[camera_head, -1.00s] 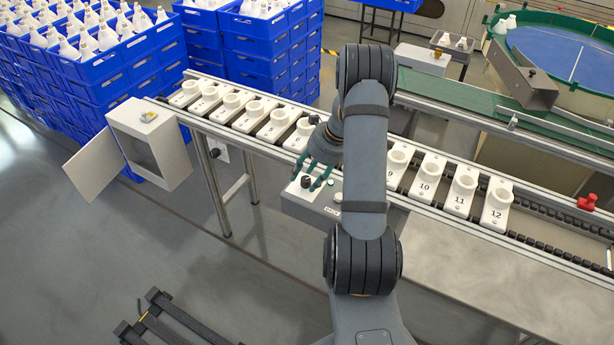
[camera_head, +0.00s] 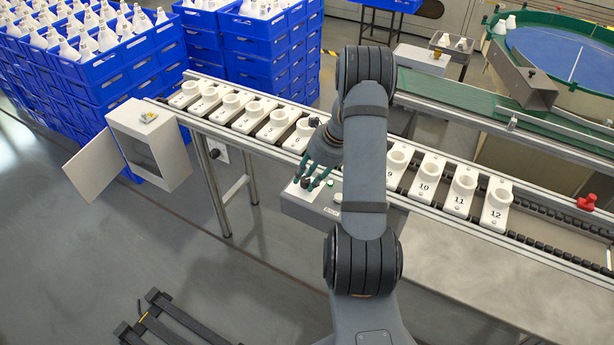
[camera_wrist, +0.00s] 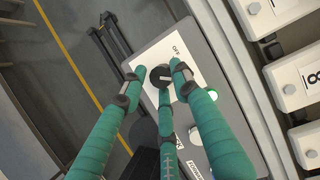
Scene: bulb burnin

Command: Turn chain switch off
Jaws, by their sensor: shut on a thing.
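The chain switch is a black rotary knob (camera_wrist: 161,76) with a pale pointer mark, on a white plate (camera_wrist: 178,52) printed "OFF" on a grey control box (camera_wrist: 199,117). In the head view the control box (camera_head: 309,211) hangs on the near side of the conveyor. My gripper (camera_wrist: 161,82) has green fingers, shut around the knob, with fingertips on both sides and one below it in the picture. In the head view my gripper (camera_head: 312,183) is over the box's left part and largely covers the knob. The knob's exact setting is hard to tell.
Numbered white socket holders (camera_head: 428,180) line the conveyor just behind. A red emergency button (camera_head: 587,202) is at the far right.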

